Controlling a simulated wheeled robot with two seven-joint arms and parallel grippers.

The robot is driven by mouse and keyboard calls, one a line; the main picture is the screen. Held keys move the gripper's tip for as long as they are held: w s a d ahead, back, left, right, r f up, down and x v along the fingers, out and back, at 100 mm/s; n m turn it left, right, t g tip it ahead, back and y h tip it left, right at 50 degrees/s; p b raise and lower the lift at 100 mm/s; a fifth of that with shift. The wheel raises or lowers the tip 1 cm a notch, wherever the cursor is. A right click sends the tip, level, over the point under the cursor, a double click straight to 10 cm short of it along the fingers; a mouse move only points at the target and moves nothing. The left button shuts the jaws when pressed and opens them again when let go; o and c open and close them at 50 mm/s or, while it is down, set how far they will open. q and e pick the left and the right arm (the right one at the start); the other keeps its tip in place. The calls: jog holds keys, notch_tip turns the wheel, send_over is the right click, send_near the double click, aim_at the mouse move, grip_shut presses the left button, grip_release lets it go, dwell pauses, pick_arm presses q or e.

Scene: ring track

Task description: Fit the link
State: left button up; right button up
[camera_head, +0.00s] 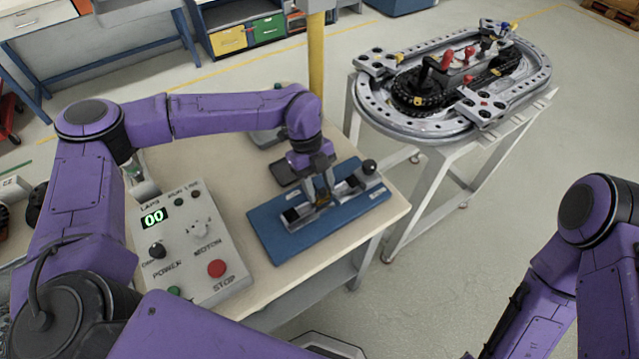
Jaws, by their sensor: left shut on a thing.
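My left gripper (320,196) reaches down over a blue plate (275,233) on the beige table. It is shut on a small part at the grey metal fixture (345,187) on that plate. The fingers hide most of the part, so I cannot tell whether it is the link or whether it touches the fixture. The ring track (380,118) is a grey oval with holes along its rim, on a separate stand to the right. A dark chain (415,103) lies inside it. My right arm shows at the right, but its gripper is out of view.
A control box (185,245) with a green "00" display, knobs and a red stop button (217,268) stands left of the plate. Red-handled parts (447,59) rise inside the track. A yellow post (316,55) stands behind the table. Floor separates the table and track stand.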

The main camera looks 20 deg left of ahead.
dwell(0.4)
pick_arm(q)
jog(key=shift+f+b, duration=0.45)
jog(key=shift+f, duration=0.65)
jog(key=o, duration=1.2)
jog(key=b+v, duration=0.2)
jog(key=v, duration=0.8)
jog(key=shift+r, duration=0.25)
